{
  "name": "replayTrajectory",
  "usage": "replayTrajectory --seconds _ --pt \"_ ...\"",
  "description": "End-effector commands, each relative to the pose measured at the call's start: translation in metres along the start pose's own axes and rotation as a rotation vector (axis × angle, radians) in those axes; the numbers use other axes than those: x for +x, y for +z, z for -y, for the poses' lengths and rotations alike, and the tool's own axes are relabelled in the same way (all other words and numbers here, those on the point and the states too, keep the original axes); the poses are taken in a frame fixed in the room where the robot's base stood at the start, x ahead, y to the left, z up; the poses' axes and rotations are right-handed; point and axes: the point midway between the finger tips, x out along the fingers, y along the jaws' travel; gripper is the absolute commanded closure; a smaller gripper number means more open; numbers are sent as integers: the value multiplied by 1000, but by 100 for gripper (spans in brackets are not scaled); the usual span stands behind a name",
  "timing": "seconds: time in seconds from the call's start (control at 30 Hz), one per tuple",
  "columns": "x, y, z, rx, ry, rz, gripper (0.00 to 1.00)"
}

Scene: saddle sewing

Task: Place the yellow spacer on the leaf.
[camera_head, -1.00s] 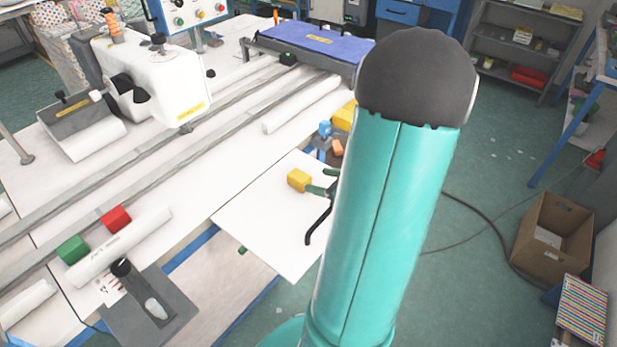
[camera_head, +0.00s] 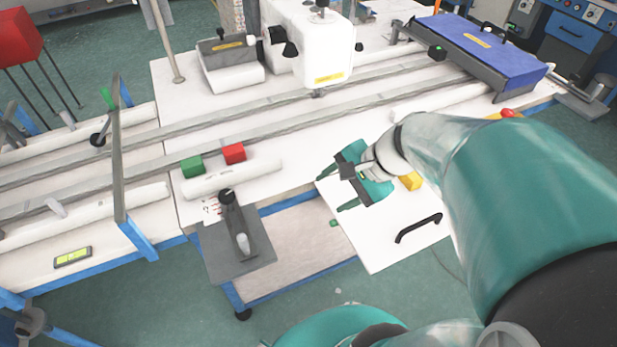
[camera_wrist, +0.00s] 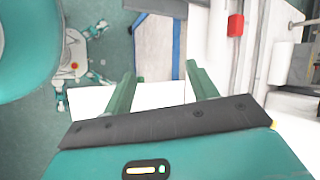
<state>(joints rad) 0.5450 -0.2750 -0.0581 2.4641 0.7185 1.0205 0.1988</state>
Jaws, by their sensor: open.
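The yellow spacer (camera_head: 411,181), a small block, appears to rest on the far right part of the white leaf (camera_head: 375,240). My arm partly hides the spacer's surroundings. The leaf is a flat panel with a black handle, standing out from the table's front edge. My gripper (camera_head: 330,193) is open and empty above the leaf's left part, left of the spacer and apart from it.
A green block (camera_head: 192,167) and a red block (camera_head: 234,153) sit on the table left of the leaf, by a white roll (camera_head: 232,178). A grey plate with a black-knobbed lever (camera_head: 238,235) stands nearby. The white sewing machine (camera_head: 322,45) is behind.

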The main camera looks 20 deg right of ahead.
Motion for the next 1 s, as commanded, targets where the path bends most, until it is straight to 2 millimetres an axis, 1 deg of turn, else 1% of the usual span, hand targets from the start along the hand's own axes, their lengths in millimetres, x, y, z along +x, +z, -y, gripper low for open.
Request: replayTrajectory --seconds 0.03,0.1,0.17,0.2,0.3,0.4,0.5,0.57,1.0 --pt "-2 20 4 -161 52 -26 42" --pt "-6 40 6 -381 127 -71 42" --pt "-12 56 8 -570 182 -115 42" --pt "-17 65 10 -693 216 -148 42" --pt "-30 84 15 -970 280 -231 42" --pt "-42 96 20 -1169 320 -301 42" --pt "-49 102 24 -1275 340 -346 42" --pt "-51 103 24 -1301 346 -357 42" --pt "-51 103 24 -1302 349 -358 42"
